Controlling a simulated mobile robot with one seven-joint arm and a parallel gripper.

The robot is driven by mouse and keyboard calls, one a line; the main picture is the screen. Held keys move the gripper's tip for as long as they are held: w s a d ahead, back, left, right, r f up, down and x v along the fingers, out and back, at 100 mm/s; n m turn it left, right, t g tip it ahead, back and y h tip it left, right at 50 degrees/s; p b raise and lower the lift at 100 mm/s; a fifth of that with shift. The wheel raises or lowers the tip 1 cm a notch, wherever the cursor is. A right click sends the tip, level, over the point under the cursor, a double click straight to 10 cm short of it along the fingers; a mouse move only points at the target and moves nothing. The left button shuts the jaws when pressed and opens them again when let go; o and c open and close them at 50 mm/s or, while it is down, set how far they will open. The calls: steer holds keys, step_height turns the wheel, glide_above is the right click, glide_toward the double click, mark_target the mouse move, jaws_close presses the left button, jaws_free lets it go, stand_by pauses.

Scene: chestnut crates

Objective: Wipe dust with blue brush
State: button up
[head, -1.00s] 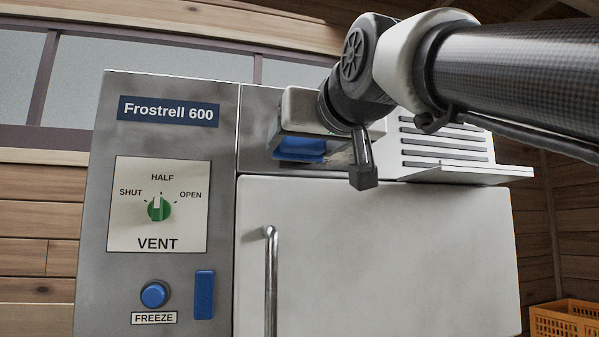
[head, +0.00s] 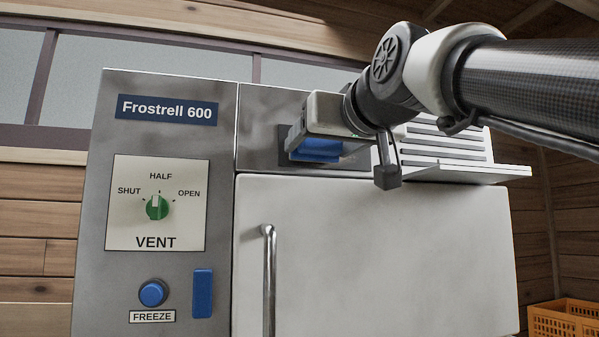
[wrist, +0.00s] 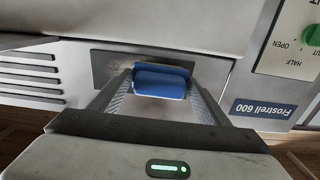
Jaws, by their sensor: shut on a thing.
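My gripper (head: 304,140) is shut on the blue brush (head: 318,149), in front of the dark panel (head: 284,158) above the white door. In the wrist view the blue brush (wrist: 160,82) sits between the two fingers, against or very close to the dark panel (wrist: 103,59); contact cannot be made out. A tan patch of dust (wrist: 121,68) shows on the panel at the brush's left in the wrist view. The panel's part behind the brush and gripper is hidden. In the head view the panel's left end looks clear of dust.
The freezer front has a green vent knob (head: 157,207) pointing up at HALF, a blue FREEZE button (head: 153,293) and a blue upright bar (head: 203,293). A door handle (head: 269,278) sticks out below. A louvred white part (head: 448,150) is right of the panel. An orange crate (head: 566,320) is low right.

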mark_target(301, 151)
steer(key=shift+w+d, duration=1.55)
steer(key=shift+d, duration=3.35)
steer(key=shift+s+a+b, duration=0.15)
steer(key=shift+s+a, duration=0.5)
steer(key=shift+a, duration=1.55)
steer(key=shift+s+a+b, duration=0.2)
steer(key=shift+s+a, duration=0.4)
steer(key=shift+a, duration=1.65)
steer(key=shift+s+a+b, duration=0.15)
steer(key=shift+s+a, duration=0.5)
steer(key=shift+a, duration=1.55)
steer(key=shift+b+v, duration=0.85)
steer(key=shift+v, duration=2.1)
steer(key=shift+s, duration=0.1)
steer(key=v, duration=0.3)
steer(key=shift+b, duration=0.3)
